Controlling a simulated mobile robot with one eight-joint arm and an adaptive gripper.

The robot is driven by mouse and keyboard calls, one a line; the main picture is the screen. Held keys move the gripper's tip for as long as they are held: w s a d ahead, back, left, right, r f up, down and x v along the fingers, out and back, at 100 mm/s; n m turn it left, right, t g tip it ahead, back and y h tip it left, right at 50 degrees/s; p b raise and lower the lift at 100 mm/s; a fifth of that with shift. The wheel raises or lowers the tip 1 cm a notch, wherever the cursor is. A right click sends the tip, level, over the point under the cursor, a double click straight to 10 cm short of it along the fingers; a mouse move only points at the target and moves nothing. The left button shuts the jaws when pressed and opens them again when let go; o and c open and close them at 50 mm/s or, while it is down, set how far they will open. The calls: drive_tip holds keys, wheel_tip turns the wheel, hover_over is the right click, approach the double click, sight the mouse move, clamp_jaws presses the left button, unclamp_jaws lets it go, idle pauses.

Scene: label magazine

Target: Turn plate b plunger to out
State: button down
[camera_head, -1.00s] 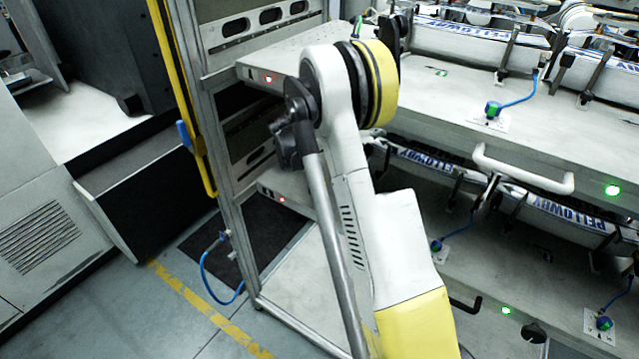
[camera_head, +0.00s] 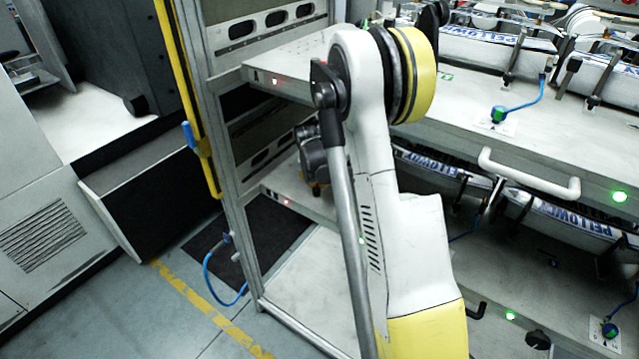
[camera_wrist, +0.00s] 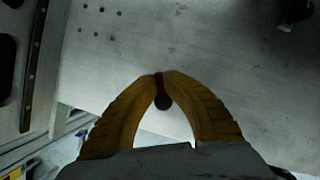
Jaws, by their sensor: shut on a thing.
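In the wrist view my gripper (camera_wrist: 160,77) has its two yellow fingers closed together at the tips over a pale grey plate (camera_wrist: 200,50). A small plunger with a dark round knob (camera_wrist: 163,102) and a red band sits between the fingers, and they are shut on it. Any letter on the plate and the plunger's in or out marking cannot be read. In the head view my wrist shows at the left end of the lower shelf plate (camera_head: 300,206), left of my forearm. The fingertips are mostly hidden there.
A metal frame post (camera_head: 240,220) and a yellow rail (camera_head: 180,95) stand at left. Floor lies open at lower left.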

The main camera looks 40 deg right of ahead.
sight(316, 189)
drive_tip(key=shift+w+a+n+y, duration=0.1)
drive_tip(key=shift+a+n+y, duration=0.15)
drive_tip(key=shift+n, duration=0.75)
drive_tip(key=c, duration=1.5)
unclamp_jaws()
drive_tip(key=shift+r, duration=0.25)
drive_tip(key=v, duration=0.5)
drive_tip(key=shift+s+f, duration=0.15)
drive_tip(key=shift+s, duration=0.15)
drive_tip(key=s+a, duration=0.6)
drive_tip(key=s, duration=0.3)
drive_tip(key=shift+s+a+f, duration=0.2)
drive_tip(key=shift+s+a, duration=0.05)
drive_tip(key=shift+s, duration=0.05)
